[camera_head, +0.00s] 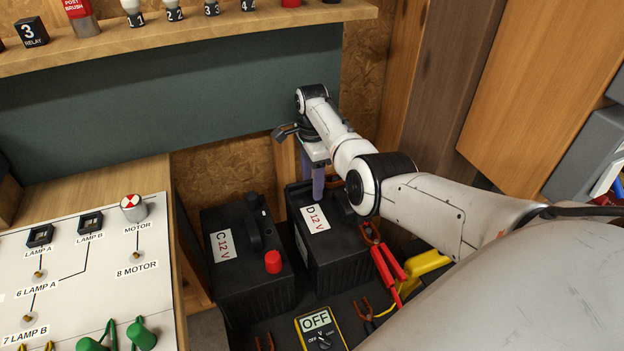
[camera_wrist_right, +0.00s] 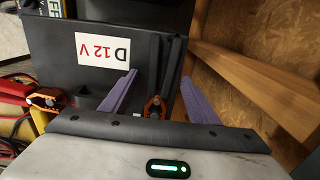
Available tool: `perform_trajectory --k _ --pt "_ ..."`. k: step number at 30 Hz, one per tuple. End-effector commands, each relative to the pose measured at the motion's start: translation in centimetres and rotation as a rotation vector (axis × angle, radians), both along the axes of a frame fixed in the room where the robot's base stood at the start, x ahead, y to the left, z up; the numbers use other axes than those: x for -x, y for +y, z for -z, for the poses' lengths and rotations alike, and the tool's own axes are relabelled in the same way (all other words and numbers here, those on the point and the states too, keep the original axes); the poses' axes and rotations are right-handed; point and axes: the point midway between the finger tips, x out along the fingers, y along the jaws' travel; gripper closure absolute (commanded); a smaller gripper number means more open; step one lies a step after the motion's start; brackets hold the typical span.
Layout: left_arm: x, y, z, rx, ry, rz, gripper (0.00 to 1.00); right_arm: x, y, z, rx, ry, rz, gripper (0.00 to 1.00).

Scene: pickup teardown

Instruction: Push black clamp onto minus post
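My right gripper (camera_head: 314,188) reaches down at the far end of the black battery D (camera_head: 340,247). In the right wrist view its purple fingers are spread apart (camera_wrist_right: 159,78). Between them is a black clamp (camera_wrist_right: 156,70) with copper jaws. The fingers stand apart from its sides, and the jaws point toward the wrist. Battery D (camera_wrist_right: 58,55) stands behind it with its label upside down. The minus post is hidden, so I cannot tell whether the clamp touches it. In the head view my arm and the battery mostly hide the clamp. My left gripper is not in view.
Battery C (camera_head: 232,287) with a red cap (camera_head: 273,262) stands left of battery D. A red clamp (camera_head: 386,262) lies at battery D's right near corner. A multimeter (camera_head: 318,331) reading OFF is in front. A wooden wall (camera_wrist_right: 255,50) is close beside the gripper.

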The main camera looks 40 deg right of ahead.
Motion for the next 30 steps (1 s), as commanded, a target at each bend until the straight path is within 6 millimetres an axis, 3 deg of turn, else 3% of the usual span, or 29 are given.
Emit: perform_trajectory --k 8,13,21,30 --pt "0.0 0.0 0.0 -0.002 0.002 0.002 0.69 0.0 0.0 0.1 0.0 0.001 0.0 0.45" --pt "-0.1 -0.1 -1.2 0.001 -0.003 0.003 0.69 -0.1 0.0 -2.8 0.001 -0.004 0.0 0.45" --pt "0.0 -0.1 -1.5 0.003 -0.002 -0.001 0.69 -0.1 0.0 -8.0 0.001 -0.003 0.0 0.45" --pt "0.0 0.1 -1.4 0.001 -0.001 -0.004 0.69 0.0 0.0 -10.3 0.0 0.0 -0.001 0.45"
